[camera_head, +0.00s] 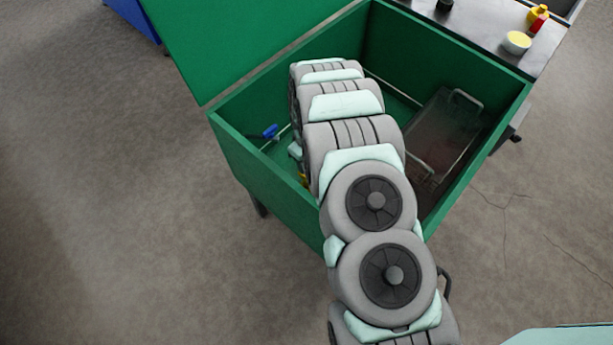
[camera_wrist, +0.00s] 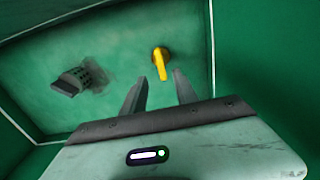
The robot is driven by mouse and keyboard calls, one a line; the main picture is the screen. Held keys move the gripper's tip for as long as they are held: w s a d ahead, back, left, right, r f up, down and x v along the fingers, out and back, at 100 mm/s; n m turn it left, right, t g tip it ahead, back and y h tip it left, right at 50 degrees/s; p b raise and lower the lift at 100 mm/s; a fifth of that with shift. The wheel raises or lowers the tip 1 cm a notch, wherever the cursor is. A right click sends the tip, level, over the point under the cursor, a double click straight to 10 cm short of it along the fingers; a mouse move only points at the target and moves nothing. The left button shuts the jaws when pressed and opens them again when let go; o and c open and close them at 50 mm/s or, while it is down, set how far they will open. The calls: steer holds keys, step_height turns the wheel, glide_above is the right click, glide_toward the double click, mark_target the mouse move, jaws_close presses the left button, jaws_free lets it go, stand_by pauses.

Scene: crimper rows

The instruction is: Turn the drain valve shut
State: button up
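The drain valve shows in the wrist view as a yellow lever handle (camera_wrist: 161,64) on the green inner surface of a tub. Its handle points down the picture, towards my gripper. My gripper (camera_wrist: 160,82) is open, with its two dark fingers apart, one on each side of the handle's lower end. No contact can be made out. In the head view my arm reaches down into the green tub (camera_head: 262,182) and hides my gripper. A small yellow patch (camera_head: 303,179) shows at the arm's left edge, possibly the valve.
A dark grey slotted fitting (camera_wrist: 78,79) sits left of the valve. In the head view a blue-handled item (camera_head: 270,131) lies at the tub's left wall, and a wire-handled basket (camera_head: 440,132) is at its right. The green lid (camera_head: 235,40) stands open.

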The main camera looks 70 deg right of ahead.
step_height(320, 180, down, 10)
steer(key=b, duration=0.3)
steer(key=shift+r, duration=0.2)
steer(key=shift+r, duration=0.1)
jaws_close()
